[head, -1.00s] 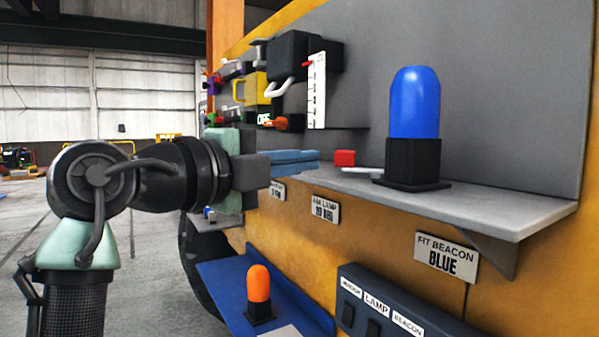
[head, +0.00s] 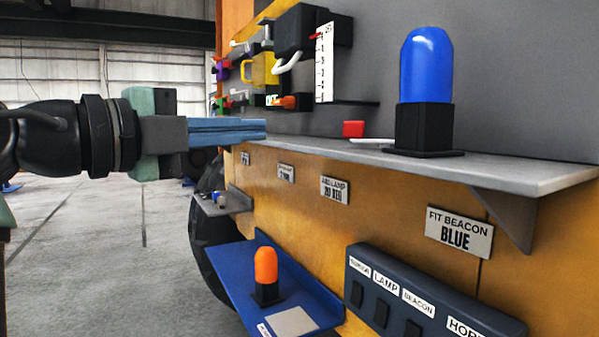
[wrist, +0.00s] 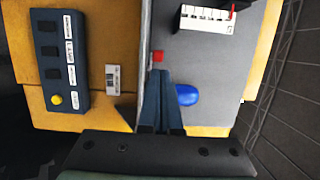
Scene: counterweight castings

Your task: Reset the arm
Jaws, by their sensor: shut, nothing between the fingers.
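My gripper (head: 262,130) is at the left in the head view, with its blue fingers held level, together and empty. It points right, beside the left end of the grey shelf (head: 520,180). In the wrist view my gripper (wrist: 160,76) shows from behind, its two fingers reaching up the picture. Nothing is held between them.
A blue beacon (head: 427,75) stands upright on a black base on the shelf, with a red block (head: 353,129) to its left. An orange beacon (head: 266,266) stands on the blue lower tray (head: 220,265). A switch box (head: 430,300) juts out below. Open floor lies left.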

